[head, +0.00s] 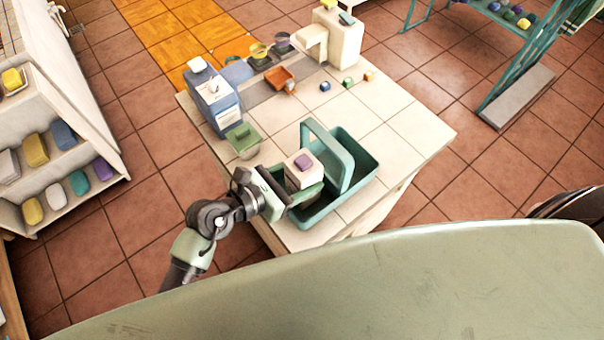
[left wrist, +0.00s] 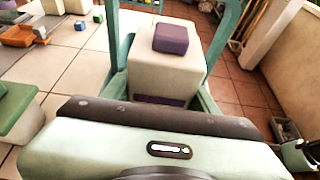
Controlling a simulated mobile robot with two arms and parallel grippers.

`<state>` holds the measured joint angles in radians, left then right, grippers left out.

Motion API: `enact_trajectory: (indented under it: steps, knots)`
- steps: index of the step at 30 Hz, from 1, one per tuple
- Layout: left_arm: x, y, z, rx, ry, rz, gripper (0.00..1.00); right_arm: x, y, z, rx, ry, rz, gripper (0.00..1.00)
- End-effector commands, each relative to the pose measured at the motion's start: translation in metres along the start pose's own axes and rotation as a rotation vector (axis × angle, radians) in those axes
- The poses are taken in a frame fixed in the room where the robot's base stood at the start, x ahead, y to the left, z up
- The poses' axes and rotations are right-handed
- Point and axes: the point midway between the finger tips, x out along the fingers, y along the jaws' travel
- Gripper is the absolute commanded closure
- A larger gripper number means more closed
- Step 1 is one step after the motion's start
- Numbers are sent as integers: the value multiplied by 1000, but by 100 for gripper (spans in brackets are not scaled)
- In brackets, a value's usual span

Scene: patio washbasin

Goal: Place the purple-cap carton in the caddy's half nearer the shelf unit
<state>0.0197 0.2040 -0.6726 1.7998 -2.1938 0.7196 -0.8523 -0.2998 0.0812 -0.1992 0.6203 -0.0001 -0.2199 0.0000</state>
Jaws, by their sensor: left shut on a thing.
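The purple-cap carton (head: 297,178), a white box with a purple cap (head: 304,162), is held upright in my left gripper (head: 300,190), which is shut on it. The carton and cap also show in the left wrist view (left wrist: 165,75). The teal caddy (head: 362,160) stands at the table's near edge, with a tall handle (head: 328,150) dividing it. The carton is over or in the caddy's left half, on the side toward the white shelf unit (head: 60,150). The gripper hides its base, so I cannot tell whether it touches the caddy floor. My right gripper is not in view.
A green-lidded jar (head: 243,140) and a blue-and-white jug (head: 214,100) stand left of the caddy. An orange tray (head: 280,78), small cubes and a cream dispenser (head: 338,38) are farther back. The caddy's right half looks empty. Table tiles (head: 400,115) behind it are clear.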

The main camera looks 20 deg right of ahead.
Motion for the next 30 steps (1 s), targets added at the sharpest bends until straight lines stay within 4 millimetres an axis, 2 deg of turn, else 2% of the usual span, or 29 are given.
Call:
enact_trajectory:
  steps: [2,3,5,17,20,30]
  knots:
    - [1,0,0,1,-5,1,100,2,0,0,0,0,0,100]
    - [1,0,-2,0,0,0,33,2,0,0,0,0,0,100]
    - [1,0,-2,0,0,0,19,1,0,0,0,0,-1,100]
    - [-4,1,0,0,1,1,19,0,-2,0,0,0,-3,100]
    - [-18,1,-1,1,1,2,19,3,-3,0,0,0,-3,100]
    - [-89,0,-2,3,3,0,19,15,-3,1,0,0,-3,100]
